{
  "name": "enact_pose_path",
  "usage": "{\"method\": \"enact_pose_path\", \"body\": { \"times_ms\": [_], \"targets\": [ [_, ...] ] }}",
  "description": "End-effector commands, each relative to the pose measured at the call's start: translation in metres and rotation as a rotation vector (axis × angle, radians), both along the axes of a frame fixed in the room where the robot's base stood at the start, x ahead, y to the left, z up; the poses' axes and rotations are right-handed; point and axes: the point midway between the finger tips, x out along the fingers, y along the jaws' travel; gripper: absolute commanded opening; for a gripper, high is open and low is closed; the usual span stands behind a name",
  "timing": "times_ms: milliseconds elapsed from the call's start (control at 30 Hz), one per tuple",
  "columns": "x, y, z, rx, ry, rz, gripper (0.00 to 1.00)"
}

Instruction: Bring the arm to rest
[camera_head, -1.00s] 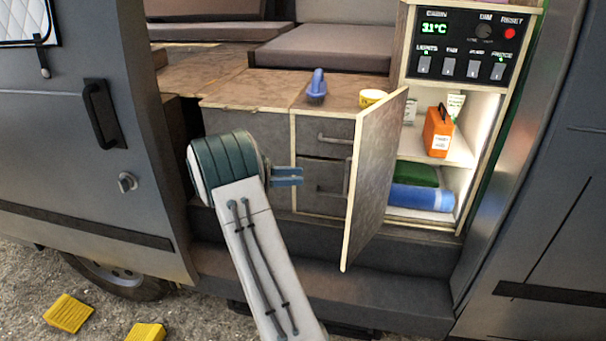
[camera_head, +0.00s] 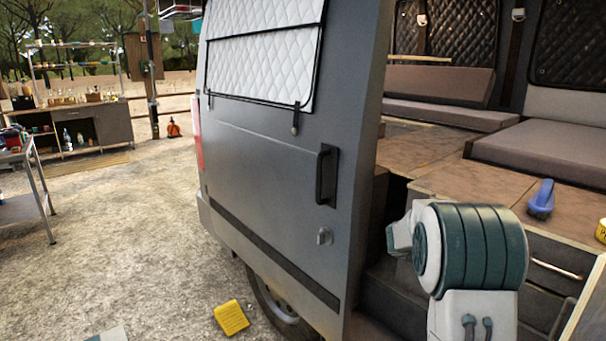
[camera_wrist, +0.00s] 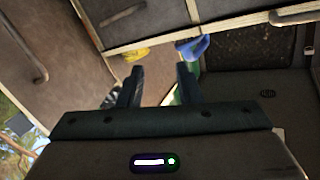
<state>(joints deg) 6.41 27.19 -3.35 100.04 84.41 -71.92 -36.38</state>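My arm shows at the lower right of the head view, with its green-banded joint in front of the van's side opening. The fingers are hidden there. In the wrist view my gripper (camera_wrist: 161,86) has its two dark fingers apart, with nothing held between them. Beyond the fingertips, apart from them, the wrist view shows a blue object (camera_wrist: 193,47) and a yellow object (camera_wrist: 135,54).
A cabinet door edge (camera_head: 590,308) is cut off at lower right. The grey van door (camera_head: 270,180) is left of my arm. A yellow block (camera_head: 231,317) lies on open gravel (camera_head: 120,220).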

Motion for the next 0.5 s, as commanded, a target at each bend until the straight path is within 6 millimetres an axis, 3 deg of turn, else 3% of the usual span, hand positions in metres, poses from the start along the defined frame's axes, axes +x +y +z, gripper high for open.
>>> {"method": "enact_pose_path", "body": {
  "times_ms": [33,267,367,500],
  "targets": [
    [0.009,0.01,0.02,0.011,-0.026,0.105,0.32],
    [0.042,0.082,0.067,0.101,-0.051,0.605,0.32],
    [0.041,0.123,0.078,0.156,-0.017,0.806,0.32],
    [0.021,0.182,0.083,0.245,0.079,1.057,0.32]
  ]
}}
